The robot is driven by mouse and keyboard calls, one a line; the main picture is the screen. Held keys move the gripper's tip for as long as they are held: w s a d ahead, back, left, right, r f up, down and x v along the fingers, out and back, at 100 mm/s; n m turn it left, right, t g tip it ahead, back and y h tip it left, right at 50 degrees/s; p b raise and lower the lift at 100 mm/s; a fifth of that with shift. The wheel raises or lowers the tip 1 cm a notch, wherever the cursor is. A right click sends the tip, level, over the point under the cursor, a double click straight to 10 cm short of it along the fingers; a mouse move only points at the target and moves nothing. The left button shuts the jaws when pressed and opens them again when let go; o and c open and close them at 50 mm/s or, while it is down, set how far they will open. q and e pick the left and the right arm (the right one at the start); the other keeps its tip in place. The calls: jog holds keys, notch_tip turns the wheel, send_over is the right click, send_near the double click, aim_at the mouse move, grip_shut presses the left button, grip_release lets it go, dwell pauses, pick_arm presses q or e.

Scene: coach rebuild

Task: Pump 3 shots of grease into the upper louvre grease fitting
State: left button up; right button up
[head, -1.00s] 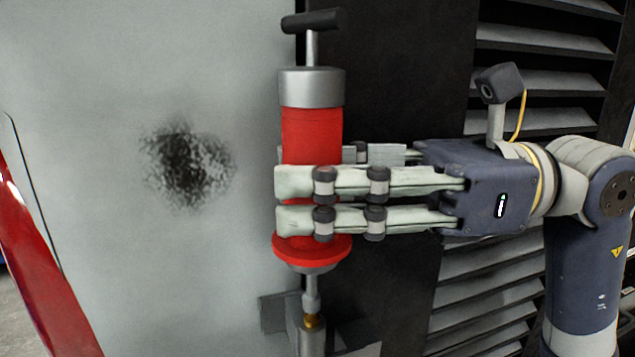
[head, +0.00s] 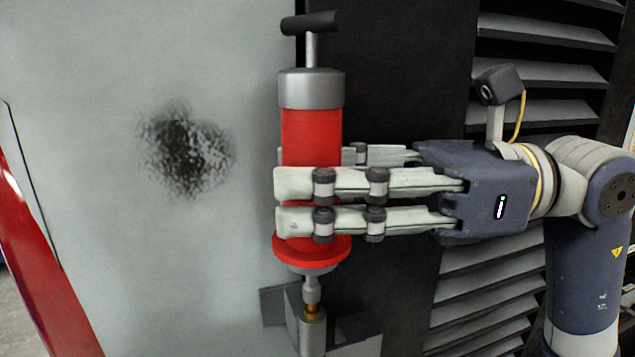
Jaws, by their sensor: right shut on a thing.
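A red grease gun (head: 311,136) with a grey metal cap and a black T-handle (head: 313,22) stands upright in the middle of the head view. The handle is up, with a length of bare rod showing below it. My right gripper (head: 300,203) comes in from the right and is shut around the red barrel, above its red flange. The gun's nozzle (head: 311,286) points down and meets a brass-coloured fitting (head: 313,308) on a grey post (head: 313,332). The fingers hide part of the barrel. My left gripper is out of view.
A pale grey panel (head: 90,90) with a dark smudge (head: 187,152) fills the left. Dark louvre slats (head: 545,80) run behind my right arm. A red sloping piece (head: 40,285) stands at the lower left. A grey bracket (head: 274,306) sits beside the post.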

aim_at(334, 98)
jog(key=shift+r, duration=0.1)
jog(key=shift+r+p, duration=0.6)
jog(key=shift+r, duration=0.25)
dwell(0.3)
jog(key=shift+r+p, duration=1.8)
jog(key=shift+r, duration=0.7)
jog(key=shift+s+d+f+b, duration=0.1)
jog(key=shift+s+d+b, duration=0.05)
jog(key=shift+s, duration=0.25)
jog(key=shift+s+d+b, duration=0.1)
jog(key=shift+s+b, duration=0.05)
jog(key=shift+s, duration=0.25)
jog(key=s+d+b, duration=0.1)
jog(key=s+d, duration=0.1)
jog(key=s, duration=0.4)
